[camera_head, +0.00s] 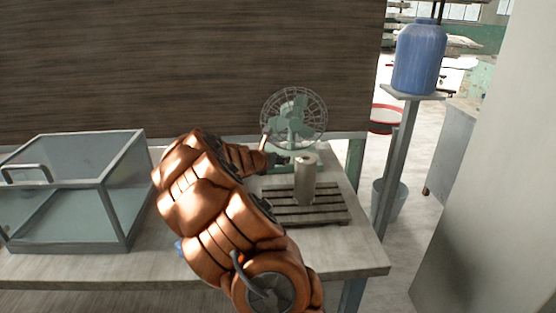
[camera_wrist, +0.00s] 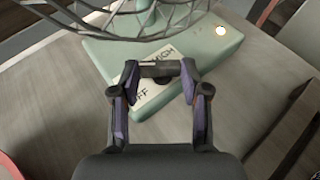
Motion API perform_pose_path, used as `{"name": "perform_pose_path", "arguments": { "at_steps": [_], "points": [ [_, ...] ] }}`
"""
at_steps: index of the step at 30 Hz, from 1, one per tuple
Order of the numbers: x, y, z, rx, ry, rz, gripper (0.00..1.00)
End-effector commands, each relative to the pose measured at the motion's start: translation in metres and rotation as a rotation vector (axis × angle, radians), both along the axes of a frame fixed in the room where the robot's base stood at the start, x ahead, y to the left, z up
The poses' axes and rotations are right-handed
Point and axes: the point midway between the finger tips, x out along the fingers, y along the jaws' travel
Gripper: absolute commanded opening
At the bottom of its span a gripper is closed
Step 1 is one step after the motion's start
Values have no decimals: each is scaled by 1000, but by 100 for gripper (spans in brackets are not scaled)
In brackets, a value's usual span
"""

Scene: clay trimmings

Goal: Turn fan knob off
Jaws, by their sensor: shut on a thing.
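The green fan (camera_head: 293,116) with its wire cage stands at the back of the table, right of centre in the head view. A small light (camera_wrist: 221,31) glows on the base. My gripper (camera_wrist: 160,68) is over the label, its fingers closed around the fan knob (camera_wrist: 161,80), which is mostly hidden between the fingertips. In the head view my gripper (camera_head: 280,160) is at the front of the fan base.
A glass case (camera_head: 75,190) stands on the left of the table (camera_head: 340,262). A slatted wooden board (camera_head: 320,211) with a grey cylinder (camera_head: 305,181) on it lies close to the right of my arm. A blue container (camera_head: 419,58) stands on a post beyond the table.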

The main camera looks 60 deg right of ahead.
Motion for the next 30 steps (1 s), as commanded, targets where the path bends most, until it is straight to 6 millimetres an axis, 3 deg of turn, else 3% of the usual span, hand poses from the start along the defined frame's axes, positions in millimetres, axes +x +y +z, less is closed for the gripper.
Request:
{"name": "perform_pose_path", "arguments": {
  "at_steps": [30],
  "points": [
    [-8,-2,-1,-5,-4,361,11]
  ]
}}
